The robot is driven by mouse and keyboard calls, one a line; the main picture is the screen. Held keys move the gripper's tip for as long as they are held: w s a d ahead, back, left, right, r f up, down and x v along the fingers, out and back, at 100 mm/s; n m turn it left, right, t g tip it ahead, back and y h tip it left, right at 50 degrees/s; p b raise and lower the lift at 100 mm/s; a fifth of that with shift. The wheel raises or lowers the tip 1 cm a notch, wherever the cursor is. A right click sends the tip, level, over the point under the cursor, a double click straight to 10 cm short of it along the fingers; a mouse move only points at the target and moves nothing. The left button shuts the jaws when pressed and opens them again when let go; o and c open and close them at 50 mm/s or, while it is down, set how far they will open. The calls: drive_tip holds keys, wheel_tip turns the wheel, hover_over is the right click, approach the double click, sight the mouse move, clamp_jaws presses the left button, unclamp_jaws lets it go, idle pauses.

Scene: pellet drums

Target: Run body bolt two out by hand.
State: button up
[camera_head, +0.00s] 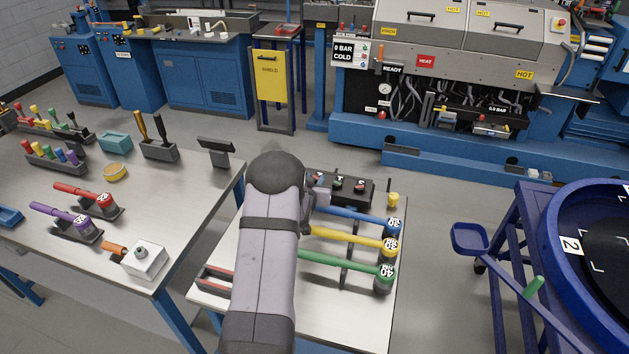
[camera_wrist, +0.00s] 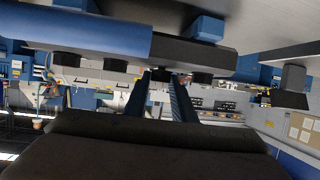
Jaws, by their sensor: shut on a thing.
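My gripper (camera_head: 318,190) is mostly hidden behind my arm in the head view, at the left end of a black block (camera_head: 352,196) with small knob-like pieces and white marks on top. In the wrist view, the two fingers of my gripper (camera_wrist: 161,80) close on a small dark piece (camera_wrist: 160,74) at a dark bar (camera_wrist: 135,55). Rounded dark knobs stick out of this bar on both sides of the fingers. I cannot read which piece is body bolt two, nor tell whether the held piece is turned or loose.
Blue (camera_head: 352,218), yellow (camera_head: 345,238) and green (camera_head: 340,262) handled tools lie in a rack beside the block. A yellow piece (camera_head: 393,200) stands to its right. The left bench (camera_head: 150,215) holds more tools. The machine (camera_head: 450,80) stands behind; a blue drum (camera_head: 560,250) is right.

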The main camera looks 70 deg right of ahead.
drive_tip(key=shift+s+d+b, duration=0.1)
drive_tip(key=shift+b, duration=0.4)
drive_tip(key=shift+s+n+t+b, duration=0.1)
drive_tip(key=shift+n+t+b, duration=0.5)
drive_tip(key=shift+t+b, duration=0.1)
drive_tip(key=shift+s+r+n+t+y+b, duration=0.1)
drive_tip(key=shift+n+t+y+b, duration=0.2)
drive_tip(key=shift+n+t, duration=0.45)
drive_tip(key=shift+t, duration=0.25)
drive_tip(key=o, duration=1.1)
drive_tip(key=shift+c, duration=0.2)
drive_tip(key=shift+b+v, duration=1.3)
drive_tip(key=shift+v, duration=2.35)
